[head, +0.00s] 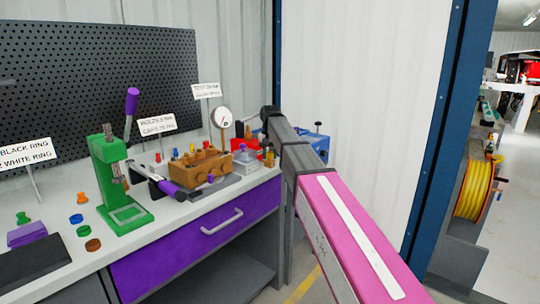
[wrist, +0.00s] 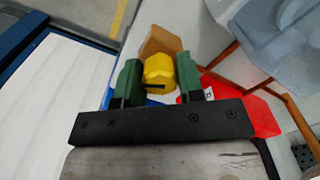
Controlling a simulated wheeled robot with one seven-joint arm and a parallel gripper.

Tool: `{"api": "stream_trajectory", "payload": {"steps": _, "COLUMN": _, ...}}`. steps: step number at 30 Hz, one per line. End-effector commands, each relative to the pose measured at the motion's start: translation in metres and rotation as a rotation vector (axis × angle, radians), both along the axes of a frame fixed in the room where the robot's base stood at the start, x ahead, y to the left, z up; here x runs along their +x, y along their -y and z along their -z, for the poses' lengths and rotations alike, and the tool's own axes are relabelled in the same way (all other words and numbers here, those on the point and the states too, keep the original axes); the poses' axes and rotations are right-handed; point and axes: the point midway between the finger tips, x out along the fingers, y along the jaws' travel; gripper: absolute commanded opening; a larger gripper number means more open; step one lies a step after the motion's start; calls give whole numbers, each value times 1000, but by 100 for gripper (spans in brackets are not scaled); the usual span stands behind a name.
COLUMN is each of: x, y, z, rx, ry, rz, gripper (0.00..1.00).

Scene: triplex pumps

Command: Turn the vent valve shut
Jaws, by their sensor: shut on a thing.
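In the wrist view, my gripper (wrist: 158,76) has its two green fingers on either side of a yellow knob (wrist: 159,70) and is shut on it. The knob has a dark slot facing the camera, and a brown block (wrist: 158,41) shows behind it. I take the yellow knob to be the vent valve's handle; no label on it can be read. My fingers cannot be made out there, and how far the valve is turned cannot be told.
The bench holds a green press (head: 118,180), a brown pump block (head: 200,168), a pressure gauge (head: 222,117), a red bin (head: 243,136) and a blue box (head: 314,142). Sign cards stand behind. A yellow hose reel (head: 474,188) is at the right.

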Motion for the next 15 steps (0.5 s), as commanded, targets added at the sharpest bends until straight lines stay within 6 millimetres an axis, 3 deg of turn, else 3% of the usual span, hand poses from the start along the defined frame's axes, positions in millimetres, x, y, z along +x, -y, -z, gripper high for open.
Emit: {"api": "stream_trajectory", "payload": {"steps": 15, "x": 0, "y": -1, "z": 0, "rx": 0, "ry": 0, "rz": 358, "gripper": 11}}
